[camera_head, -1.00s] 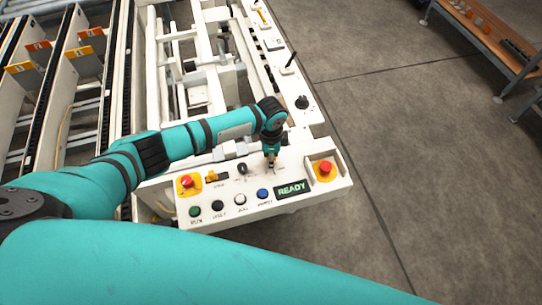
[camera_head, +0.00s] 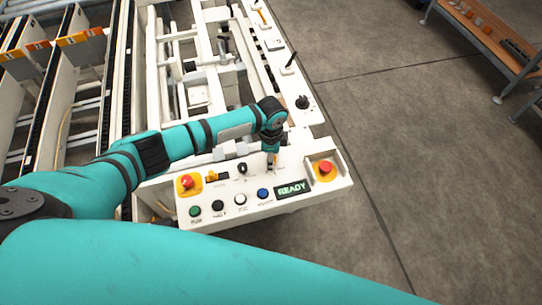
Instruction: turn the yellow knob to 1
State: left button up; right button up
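A small yellow knob (camera_head: 211,176) sits on the white control panel (camera_head: 222,222), just right of the left red button. The dark label beside it is too blurred to read, so its setting cannot be told. My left gripper (camera_head: 271,161) points down at the panel's back right part, well to the right of the yellow knob and apart from it. Its fingers are small, and I cannot tell whether they are open or touch anything; the spot beneath is partly hidden. A teal link of mine crosses the bottom of the view; my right gripper is out of view.
Red stop buttons on yellow bases stand at the panel's left (camera_head: 187,182) and right (camera_head: 325,168). A black knob (camera_head: 242,169) lies between the yellow knob and my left gripper. A display (camera_head: 293,189) reads READY. Open floor (camera_head: 430,150) lies right.

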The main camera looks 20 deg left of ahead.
pick_arm(q)
jog(key=shift+r, duration=0.1)
notch_tip(320, 180, up, 12)
dwell(0.5)
dwell(0.5)
